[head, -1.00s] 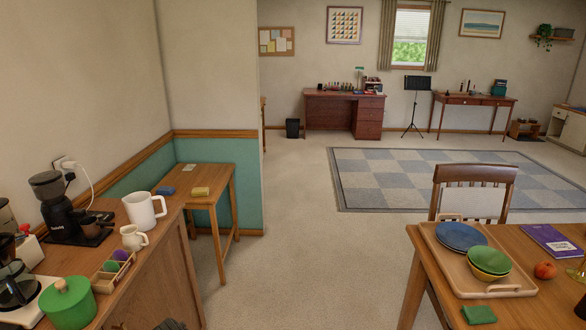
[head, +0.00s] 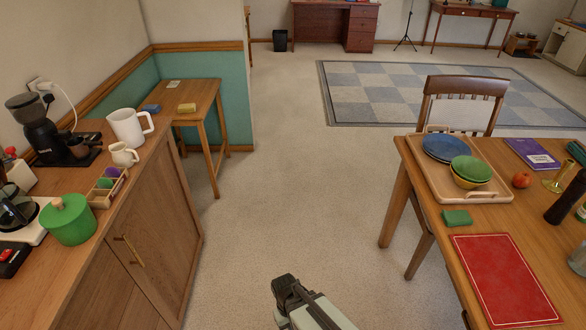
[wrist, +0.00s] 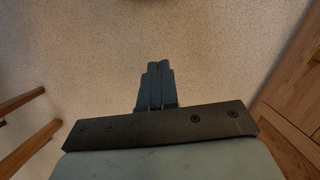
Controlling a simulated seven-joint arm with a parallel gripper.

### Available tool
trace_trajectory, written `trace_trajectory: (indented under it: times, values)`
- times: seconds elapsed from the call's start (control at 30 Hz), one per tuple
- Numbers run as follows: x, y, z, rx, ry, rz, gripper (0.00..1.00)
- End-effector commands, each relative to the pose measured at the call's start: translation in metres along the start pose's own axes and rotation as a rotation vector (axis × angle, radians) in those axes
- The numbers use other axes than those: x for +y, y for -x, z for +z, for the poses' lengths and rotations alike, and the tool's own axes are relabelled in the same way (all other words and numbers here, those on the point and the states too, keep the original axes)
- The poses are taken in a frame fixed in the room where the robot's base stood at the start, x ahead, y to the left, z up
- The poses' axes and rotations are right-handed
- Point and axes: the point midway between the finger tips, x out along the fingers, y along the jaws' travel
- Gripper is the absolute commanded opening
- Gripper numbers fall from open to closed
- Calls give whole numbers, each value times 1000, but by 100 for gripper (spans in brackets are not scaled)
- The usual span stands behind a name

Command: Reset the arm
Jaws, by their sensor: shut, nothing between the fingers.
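My gripper (head: 290,292) shows at the bottom middle of the head view, over the bare floor between the wooden counter and the dining table. In the wrist view my gripper (wrist: 157,86) points at the speckled floor, with its two dark fingers together. The fingers are shut and hold nothing.
On the left is a wooden counter (head: 135,255) with a coffee grinder, white jugs and a green pot (head: 70,222). On the right, the dining table (head: 420,205) bears a tray, bowls and a red mat (head: 505,280). A chair (head: 462,95) stands behind it. The floor (head: 290,190) between is clear.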

Motion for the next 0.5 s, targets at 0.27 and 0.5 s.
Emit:
trace_trajectory:
  times: [0.27, 0.5]
  values:
    - [46, -63, 72, -144, -144, -52, 0]
    - [68, -109, 132, -256, -274, -116, 0]
